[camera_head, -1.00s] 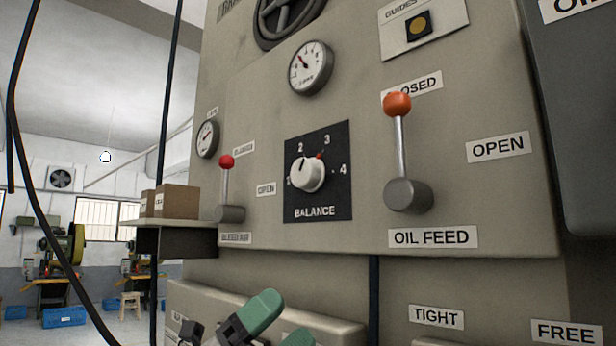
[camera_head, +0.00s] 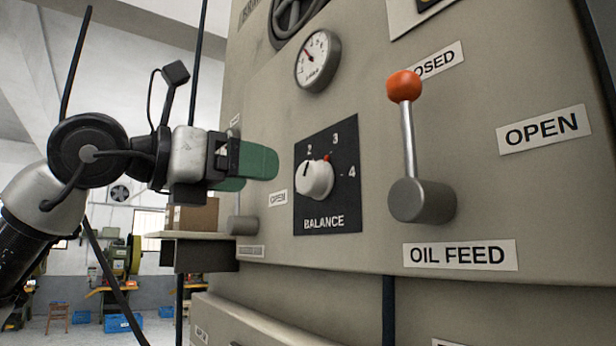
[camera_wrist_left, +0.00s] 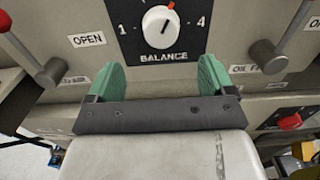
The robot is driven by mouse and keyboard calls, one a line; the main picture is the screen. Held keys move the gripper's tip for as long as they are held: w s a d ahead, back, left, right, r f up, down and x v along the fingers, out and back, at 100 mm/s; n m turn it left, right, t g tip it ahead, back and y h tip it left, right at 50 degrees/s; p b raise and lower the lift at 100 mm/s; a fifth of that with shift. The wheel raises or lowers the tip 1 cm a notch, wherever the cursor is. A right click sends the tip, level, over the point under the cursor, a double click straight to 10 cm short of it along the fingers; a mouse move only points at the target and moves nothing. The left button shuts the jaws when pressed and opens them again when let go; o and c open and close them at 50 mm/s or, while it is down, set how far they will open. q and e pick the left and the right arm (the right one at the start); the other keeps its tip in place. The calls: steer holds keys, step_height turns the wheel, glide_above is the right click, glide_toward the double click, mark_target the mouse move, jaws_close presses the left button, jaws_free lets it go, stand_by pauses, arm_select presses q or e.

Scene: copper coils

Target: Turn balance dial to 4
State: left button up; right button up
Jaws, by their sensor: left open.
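The balance dial is a white round knob (camera_head: 315,180) on a black plate (camera_head: 341,205) marked with numbers and BALANCE. A dark line on the knob leans toward the 2, and a red mark shows at its upper right. My left gripper (camera_head: 258,172), with green fingers, is just left of the plate, pointing at the panel, open and empty. In the left wrist view the knob (camera_wrist_left: 160,27) is ahead of the open fingers (camera_wrist_left: 160,78), centred between them and not touched. My right gripper is in neither current view.
The oil feed lever (camera_head: 408,135) with an orange ball stands right of the dial. A round gauge (camera_head: 318,61) is above it. A red-knobbed lever (camera_wrist_left: 20,45) is at the left in the wrist view. A shelf with a box (camera_head: 193,214) is behind my left arm.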

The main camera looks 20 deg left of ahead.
mark_target(304, 180)
arm_select(q)
steer(key=p+x, duration=0.2)
steer(key=x, duration=0.5)
steer(key=shift+w+d+r, duration=0.1)
steer(key=shift+w+d, duration=0.15)
steer(key=shift+d, duration=0.05)
steer(key=shift+w+d+p, duration=0.35)
steer(key=shift+w+p, duration=0.05)
steer(key=shift+w, duration=0.1)
steer(key=shift+c, duration=0.7)
steer(key=c, duration=0.8)
